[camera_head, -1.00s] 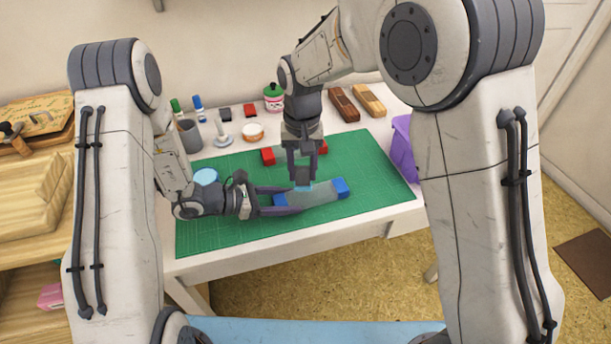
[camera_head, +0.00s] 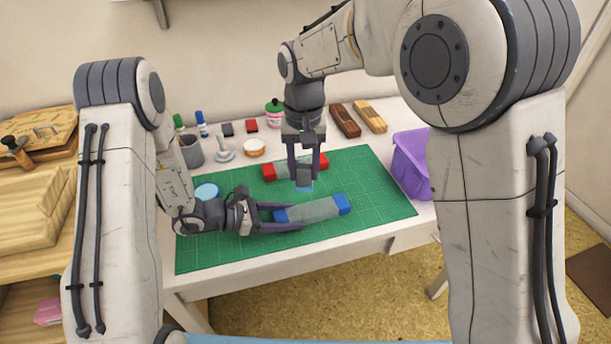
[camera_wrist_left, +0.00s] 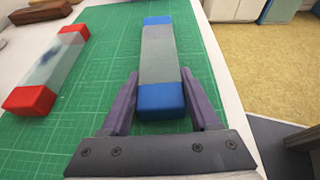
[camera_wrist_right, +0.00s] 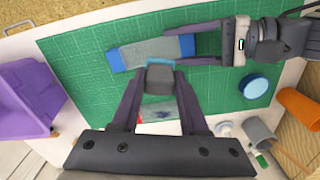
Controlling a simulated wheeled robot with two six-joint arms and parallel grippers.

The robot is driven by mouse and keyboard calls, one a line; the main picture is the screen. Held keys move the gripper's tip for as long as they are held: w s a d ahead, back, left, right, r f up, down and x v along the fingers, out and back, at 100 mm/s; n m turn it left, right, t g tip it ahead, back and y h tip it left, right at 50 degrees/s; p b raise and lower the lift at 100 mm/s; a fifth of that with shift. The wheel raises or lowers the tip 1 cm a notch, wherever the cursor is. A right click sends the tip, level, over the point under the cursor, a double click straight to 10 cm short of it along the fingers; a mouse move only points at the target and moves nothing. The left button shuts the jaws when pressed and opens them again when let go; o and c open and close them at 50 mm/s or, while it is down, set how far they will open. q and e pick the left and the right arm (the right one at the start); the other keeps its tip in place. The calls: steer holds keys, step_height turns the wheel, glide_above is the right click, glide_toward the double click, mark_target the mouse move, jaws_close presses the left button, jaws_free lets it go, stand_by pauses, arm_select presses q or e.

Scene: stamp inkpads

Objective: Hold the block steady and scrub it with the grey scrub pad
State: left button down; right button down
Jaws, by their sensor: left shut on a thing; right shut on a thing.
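The block with blue ends and a plain grey middle (camera_head: 314,210) lies on the green mat (camera_head: 375,205). My left gripper (camera_head: 283,216) is shut on its near blue end, one finger along each side, as the left wrist view (camera_wrist_left: 160,98) shows. My right gripper (camera_head: 304,168) is shut on the grey scrub pad (camera_head: 304,178), which has a light blue underside. The pad hangs above the mat, just behind the block in the head view. In the right wrist view the pad (camera_wrist_right: 160,78) covers part of the block's edge. No pad shows in the left wrist view.
A block with red ends (camera_wrist_left: 45,70) and a dark smudge on its middle lies on the mat behind. A light blue round lid (camera_wrist_right: 255,87), a grey cup (camera_head: 191,151) and a purple bin (camera_head: 410,165) stand around. The mat's front right is clear.

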arm_select(q)
steer(key=shift+c, duration=0.2)
jaws_free()
steer(key=v, duration=1.1)
steer(key=shift+s+a+r, duration=0.15)
steer(key=shift+a+r, duration=0.15)
steer(key=shift+a, duration=0.1)
